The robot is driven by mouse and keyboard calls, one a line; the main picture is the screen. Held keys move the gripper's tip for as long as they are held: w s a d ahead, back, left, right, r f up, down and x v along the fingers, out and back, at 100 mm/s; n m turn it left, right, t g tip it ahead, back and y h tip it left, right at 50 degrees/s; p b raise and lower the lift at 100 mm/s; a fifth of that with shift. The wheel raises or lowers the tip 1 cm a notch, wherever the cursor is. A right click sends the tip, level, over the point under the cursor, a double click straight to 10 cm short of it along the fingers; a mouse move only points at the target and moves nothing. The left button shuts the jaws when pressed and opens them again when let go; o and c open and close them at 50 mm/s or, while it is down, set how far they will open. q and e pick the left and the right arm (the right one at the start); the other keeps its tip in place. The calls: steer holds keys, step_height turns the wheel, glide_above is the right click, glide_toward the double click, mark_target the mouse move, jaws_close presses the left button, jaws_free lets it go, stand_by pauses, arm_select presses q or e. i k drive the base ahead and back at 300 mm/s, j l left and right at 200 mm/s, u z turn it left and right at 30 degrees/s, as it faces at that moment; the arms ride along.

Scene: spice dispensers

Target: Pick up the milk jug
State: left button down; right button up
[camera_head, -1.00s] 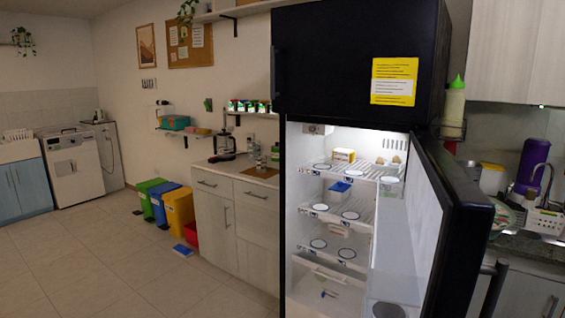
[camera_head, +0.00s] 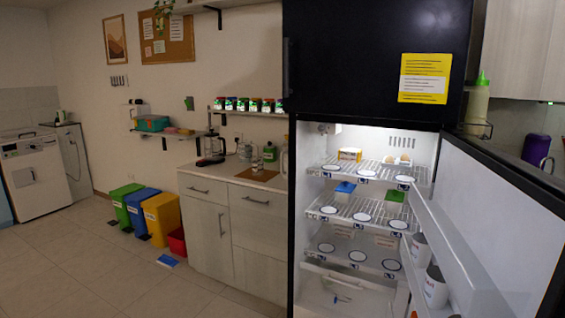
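I see no thing that I can clearly tell is a milk jug. The black fridge (camera_head: 365,75) stands open with its lit shelves in view. Two white containers with grey tops, one nearer (camera_head: 434,290) and one behind it (camera_head: 419,252), stand in the door's shelf area; I cannot tell what they hold. Inside, a yellow-and-white box (camera_head: 349,154) and eggs sit on the top shelf. A blue-lidded box (camera_head: 345,188) and a green-lidded box (camera_head: 394,197) sit on the middle shelf. Neither of my grippers is in view.
The open fridge door (camera_head: 500,215) stretches toward me on the right. A counter with drawers (camera_head: 230,193) stands left of the fridge, with spice dispensers (camera_head: 248,104) on a wall shelf above. Green, blue and yellow bins (camera_head: 160,215) stand farther left. The tiled floor at front left is clear.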

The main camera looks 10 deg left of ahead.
mark_target(286, 164)
steer(key=i+j, duration=0.2)
steer(key=j, duration=0.15)
steer(key=i+j+z, duration=0.1)
steer(key=i+j, duration=0.25)
steer(key=j, duration=0.3)
steer(key=i+j+z, duration=0.1)
steer(key=i+j, duration=0.4)
